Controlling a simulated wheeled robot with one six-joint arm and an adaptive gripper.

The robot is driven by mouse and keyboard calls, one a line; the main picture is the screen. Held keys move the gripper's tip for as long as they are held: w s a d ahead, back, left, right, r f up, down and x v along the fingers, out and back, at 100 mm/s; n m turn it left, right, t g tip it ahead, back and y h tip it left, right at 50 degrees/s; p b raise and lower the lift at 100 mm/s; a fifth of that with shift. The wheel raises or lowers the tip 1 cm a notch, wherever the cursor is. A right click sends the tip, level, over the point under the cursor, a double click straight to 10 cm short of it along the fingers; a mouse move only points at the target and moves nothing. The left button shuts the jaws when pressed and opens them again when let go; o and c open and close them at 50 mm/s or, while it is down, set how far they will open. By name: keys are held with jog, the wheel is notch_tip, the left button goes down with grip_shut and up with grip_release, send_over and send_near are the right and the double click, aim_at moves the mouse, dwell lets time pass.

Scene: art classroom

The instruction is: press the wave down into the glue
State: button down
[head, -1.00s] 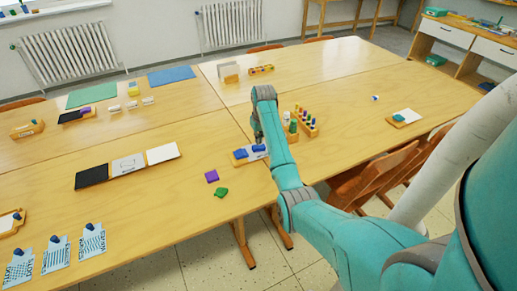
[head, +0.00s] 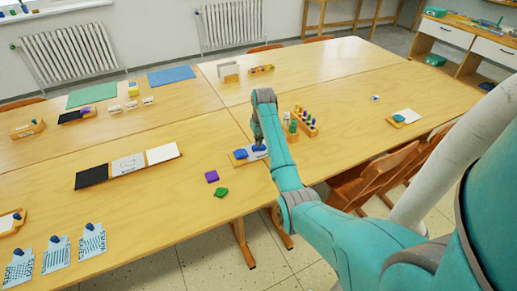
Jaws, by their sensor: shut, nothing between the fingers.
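A small wooden board with a pale plate (head: 249,159) lies near the front edge of the table, below the end of my arm. A blue piece (head: 240,154) is on its left part, and a second, longer blue piece (head: 260,148) is on its right part. One of them may be the wave; at this size I cannot tell the shape. The glue cannot be made out. My gripper (head: 257,142) points down over the right blue piece, shut and empty. Its tips are at or just above that piece; I cannot tell whether they touch.
A rack of coloured pegs (head: 305,121) and a green-topped item (head: 292,127) stand close on the right. Black, printed and white panels (head: 128,165) lie further left.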

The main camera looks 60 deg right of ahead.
jog(key=shift+f, duration=0.5)
dwell(0.9)
jog(key=shift+r, duration=0.15)
jog(key=shift+r, duration=3.4)
jog(key=shift+s, duration=0.1)
